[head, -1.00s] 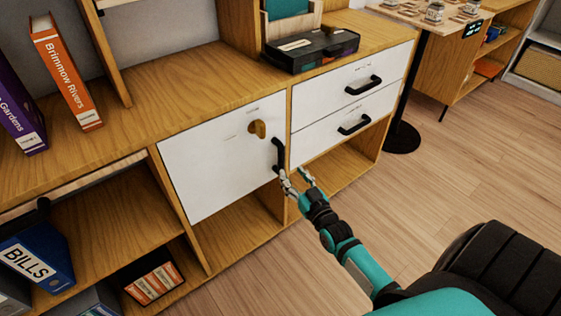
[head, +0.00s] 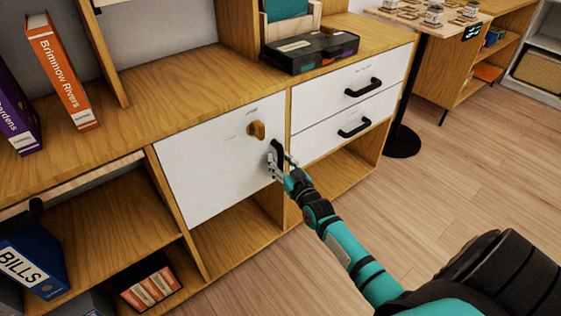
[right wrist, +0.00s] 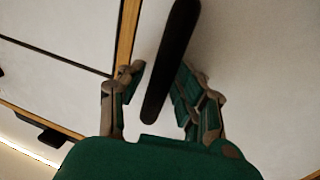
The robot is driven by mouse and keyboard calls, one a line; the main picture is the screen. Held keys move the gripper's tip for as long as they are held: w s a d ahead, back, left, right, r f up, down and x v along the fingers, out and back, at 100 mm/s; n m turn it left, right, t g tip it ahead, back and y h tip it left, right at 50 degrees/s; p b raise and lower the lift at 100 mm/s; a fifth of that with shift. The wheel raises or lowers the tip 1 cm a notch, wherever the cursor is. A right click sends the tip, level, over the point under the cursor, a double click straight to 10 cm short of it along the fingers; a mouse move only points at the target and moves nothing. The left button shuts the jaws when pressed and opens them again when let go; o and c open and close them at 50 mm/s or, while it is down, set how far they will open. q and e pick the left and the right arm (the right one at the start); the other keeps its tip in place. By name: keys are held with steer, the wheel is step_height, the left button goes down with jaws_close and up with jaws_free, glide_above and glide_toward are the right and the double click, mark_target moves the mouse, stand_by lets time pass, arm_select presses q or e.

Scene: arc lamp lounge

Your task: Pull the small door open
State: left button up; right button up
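The small white door (head: 215,165) is shut in the wooden cabinet. Its black upright handle (head: 277,152) is near the door's right edge, and a brass-coloured knob (head: 257,130) sits on the door above and left of it. My right gripper (head: 279,166) is at the handle's lower part. The handle hides part of the door. My left gripper does not show.
Two white drawers (head: 345,122) with black handles are right of the door. A black box (head: 310,50) stands on the cabinet top. Open shelves at lower left hold a blue binder (head: 30,262). Wooden floor (head: 440,165) in front is clear.

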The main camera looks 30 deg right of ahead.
jaws_close()
stand_by(0.6)
